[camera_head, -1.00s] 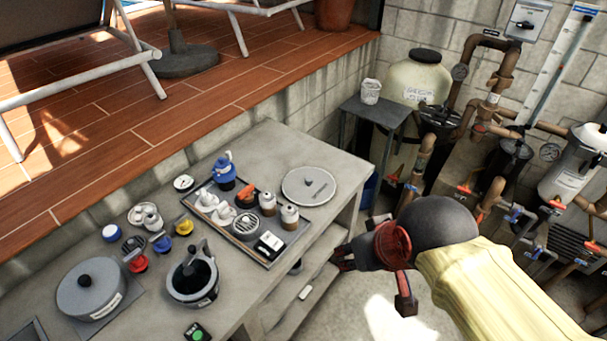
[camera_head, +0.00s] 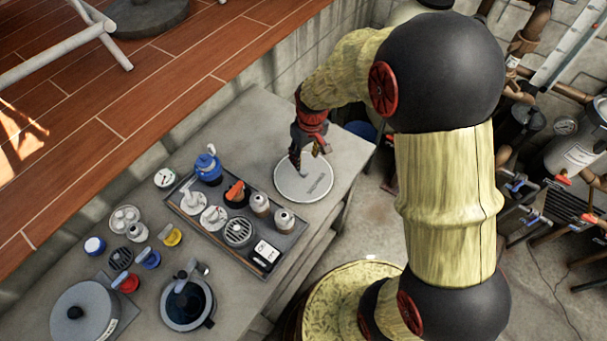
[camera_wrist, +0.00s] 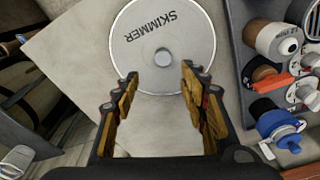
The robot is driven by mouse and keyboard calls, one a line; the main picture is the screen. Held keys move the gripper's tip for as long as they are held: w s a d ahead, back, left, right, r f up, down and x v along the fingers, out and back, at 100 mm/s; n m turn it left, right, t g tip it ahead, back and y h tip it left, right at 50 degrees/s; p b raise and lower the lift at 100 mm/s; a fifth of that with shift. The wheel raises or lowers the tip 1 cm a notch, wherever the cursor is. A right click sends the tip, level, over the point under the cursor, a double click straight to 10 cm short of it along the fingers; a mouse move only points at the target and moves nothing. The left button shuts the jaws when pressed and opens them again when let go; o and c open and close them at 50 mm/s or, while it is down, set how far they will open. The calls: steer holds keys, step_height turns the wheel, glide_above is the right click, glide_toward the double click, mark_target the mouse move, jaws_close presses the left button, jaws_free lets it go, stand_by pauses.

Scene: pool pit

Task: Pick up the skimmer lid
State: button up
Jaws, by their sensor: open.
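The skimmer lid is a flat, light grey disc (camera_head: 290,187) lying on the concrete counter near its far right corner in the head view. In the wrist view the skimmer lid (camera_wrist: 190,35) shows the word SKIMMER and a small round knob (camera_wrist: 163,57) at its middle. My gripper (camera_head: 304,166) points down over the lid in the head view. In the wrist view my gripper (camera_wrist: 160,88) is open and empty, its two fingers apart with the knob between and just beyond the tips. I cannot tell the exact height of the tips above the lid.
A pot-like strainer (camera_head: 188,303) and a larger round lid (camera_head: 84,314) are nearer the front. The concrete counter (camera_head: 243,128) is bare behind the tray.

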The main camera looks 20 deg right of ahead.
mark_target(303, 171)
steer(key=f, duration=0.4)
steer(key=f+b, duration=0.1)
steer(key=f, duration=0.2)
steer(key=shift+a, duration=0.3)
steer(key=shift+c, duration=0.5)
jaws_close()
